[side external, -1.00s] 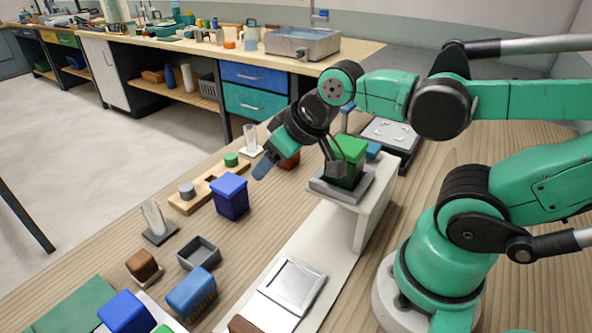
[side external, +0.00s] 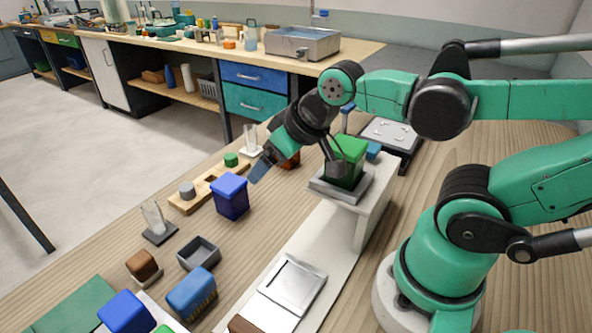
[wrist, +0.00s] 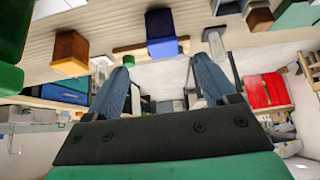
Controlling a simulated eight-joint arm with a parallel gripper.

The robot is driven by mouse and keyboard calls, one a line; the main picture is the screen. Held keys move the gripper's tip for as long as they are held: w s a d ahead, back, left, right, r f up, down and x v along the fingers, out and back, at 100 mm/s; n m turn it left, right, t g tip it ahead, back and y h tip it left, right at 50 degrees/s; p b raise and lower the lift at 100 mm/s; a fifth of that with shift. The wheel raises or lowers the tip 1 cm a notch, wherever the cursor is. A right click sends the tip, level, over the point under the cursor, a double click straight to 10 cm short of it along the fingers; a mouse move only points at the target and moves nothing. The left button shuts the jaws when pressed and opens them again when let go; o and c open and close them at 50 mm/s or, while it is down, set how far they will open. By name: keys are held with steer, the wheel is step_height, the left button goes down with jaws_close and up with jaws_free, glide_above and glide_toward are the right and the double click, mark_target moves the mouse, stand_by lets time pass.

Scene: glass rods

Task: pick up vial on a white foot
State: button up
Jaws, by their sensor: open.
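The clear glass vial on a white foot (side external: 250,138) stands upright on the wooden table, by the table's far edge, in the side external view. In the wrist view it appears pale and small (wrist: 102,68), beside the left finger and partly hidden by it. My gripper (side external: 260,171) is tilted down to the left, in front of the vial and apart from it. In the wrist view the two blue fingers of my gripper (wrist: 160,72) are spread with nothing between them.
A brown block (side external: 290,160) is near the vial, partly behind my wrist. A wooden rack (side external: 207,188) and a blue box (side external: 231,196) stand to the left. A second vial on a dark foot (side external: 155,217) is further left. A green box (side external: 347,160) sits on a raised stand at right.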

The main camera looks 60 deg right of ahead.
steer(key=n+g+h, duration=0.2)
steer(key=n+h, duration=0.7)
steer(key=n, duration=0.7)
glide_toward(251, 127)
steer(key=f+n+h, duration=0.1)
steer(key=n, duration=0.1)
steer(key=w+f+n+h, duration=0.1)
steer(key=n, duration=0.1)
steer(key=d+f+n+h, duration=0.1)
steer(key=shift+w+n, duration=0.15)
steer(key=shift+n, duration=0.25)
steer(key=shift+w+d+f+n, duration=0.1)
steer(key=shift+d+f+n, duration=0.1)
steer(key=shift+f+n, duration=0.1)
steer(key=shift+w+d+f+h, duration=0.1)
steer(key=shift+d+f+h, duration=0.05)
steer(key=shift+d+h, duration=0.15)
steer(key=x, duration=0.4)
steer(key=shift+w+d+f, duration=0.15)
steer(key=shift+w+d, duration=0.05)
steer(key=shift+d, duration=0.15)
